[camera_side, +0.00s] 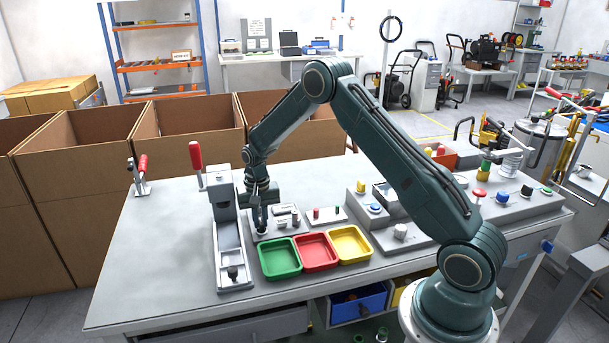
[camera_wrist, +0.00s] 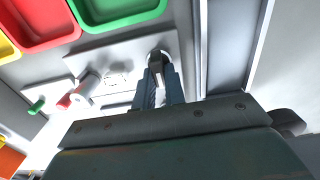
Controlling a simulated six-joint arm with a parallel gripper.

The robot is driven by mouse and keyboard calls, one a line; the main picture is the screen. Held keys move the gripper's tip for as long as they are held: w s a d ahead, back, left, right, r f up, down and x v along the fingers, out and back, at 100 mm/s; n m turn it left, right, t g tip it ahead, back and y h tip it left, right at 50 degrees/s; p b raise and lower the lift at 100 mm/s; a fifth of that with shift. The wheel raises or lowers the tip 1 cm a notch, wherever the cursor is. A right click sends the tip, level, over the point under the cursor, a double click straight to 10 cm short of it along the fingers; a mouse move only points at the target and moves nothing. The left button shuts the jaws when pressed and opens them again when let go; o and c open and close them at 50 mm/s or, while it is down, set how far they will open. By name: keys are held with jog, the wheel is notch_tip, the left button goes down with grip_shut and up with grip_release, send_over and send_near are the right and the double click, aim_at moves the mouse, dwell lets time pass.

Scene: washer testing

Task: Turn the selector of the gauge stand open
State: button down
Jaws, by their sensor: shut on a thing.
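My gripper (camera_side: 262,226) points down over a low grey plate beside the lever press. The knob also shows at the fingertips in the side view (camera_side: 262,233). The grey plate (camera_wrist: 118,48) under it, apparently the gauge stand, carries small light blocks to the right of my gripper in the side view. The fingers hide part of the knob, and I cannot tell its turned position.
A tall grey press (camera_side: 227,250) with a red handle stands close left. Green (camera_side: 280,273), red (camera_side: 316,265) and yellow (camera_side: 350,258) trays lie in front and right. A small plate with red and green pegs (camera_side: 327,214) is to the right.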

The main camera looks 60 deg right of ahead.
aim_at(260, 220)
jog(key=c, duration=1.5)
grip_release()
jog(key=shift+o, duration=0.2)
notch_tip(260, 220, up, 14)
